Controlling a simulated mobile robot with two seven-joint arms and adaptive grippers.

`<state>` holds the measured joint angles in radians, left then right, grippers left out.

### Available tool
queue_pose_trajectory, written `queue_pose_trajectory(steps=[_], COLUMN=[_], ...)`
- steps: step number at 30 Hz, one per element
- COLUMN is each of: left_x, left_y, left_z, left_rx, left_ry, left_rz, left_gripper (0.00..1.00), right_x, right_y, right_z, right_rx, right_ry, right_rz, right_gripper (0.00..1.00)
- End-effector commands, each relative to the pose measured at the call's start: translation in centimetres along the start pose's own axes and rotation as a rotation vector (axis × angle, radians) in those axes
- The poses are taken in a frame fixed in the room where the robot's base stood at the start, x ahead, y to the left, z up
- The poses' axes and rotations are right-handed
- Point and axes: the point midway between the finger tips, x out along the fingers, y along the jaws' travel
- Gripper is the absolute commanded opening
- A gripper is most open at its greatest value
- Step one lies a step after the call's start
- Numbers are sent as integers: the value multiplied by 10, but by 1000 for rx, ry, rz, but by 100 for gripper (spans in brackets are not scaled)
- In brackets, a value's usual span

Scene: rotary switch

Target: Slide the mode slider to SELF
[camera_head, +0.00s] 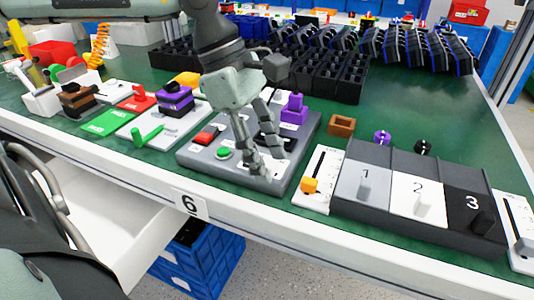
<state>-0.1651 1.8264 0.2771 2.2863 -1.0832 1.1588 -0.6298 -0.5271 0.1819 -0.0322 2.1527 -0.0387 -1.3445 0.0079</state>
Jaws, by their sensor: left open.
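My left gripper (265,163) hangs down over a grey control panel (192,159) near the front of the green table. Its fingers are apart, with nothing seen between them. They cover part of the panel, and contact with it cannot be told. The panel shows a green button (223,154), a red switch (205,135) and a purple knob (294,107). Just right of it lies a white slider plate (322,165) with a slot and an orange knob (309,185) at its near end. The SELF label cannot be read, so which slider is the mode one is unclear.
A dark box (377,210) with switches marked 1, 2 and 3 stands right of the plate. Another slider plate (519,214) is at the far right. Black racks (331,80) stand behind. Green table (423,100) is clear at the back right.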

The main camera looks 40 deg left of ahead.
Motion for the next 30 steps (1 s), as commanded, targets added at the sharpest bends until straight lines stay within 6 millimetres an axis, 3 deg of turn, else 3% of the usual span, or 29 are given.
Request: queue_pose_trajectory(steps=[7,18,30], left_x=[1,1,-1], left_y=[0,0,1], left_z=[0,0,-4], left_rx=[0,0,-2], left_ry=[0,0,-3], left_rz=[1,1,4], left_gripper=[43,0,0], right_x=[0,0,1], right_y=[0,0,1], right_z=[0,0,1], right_rx=[0,0,-1], right_ry=[1,0,-3], right_rz=[1,1,2], right_gripper=[40,40,40])
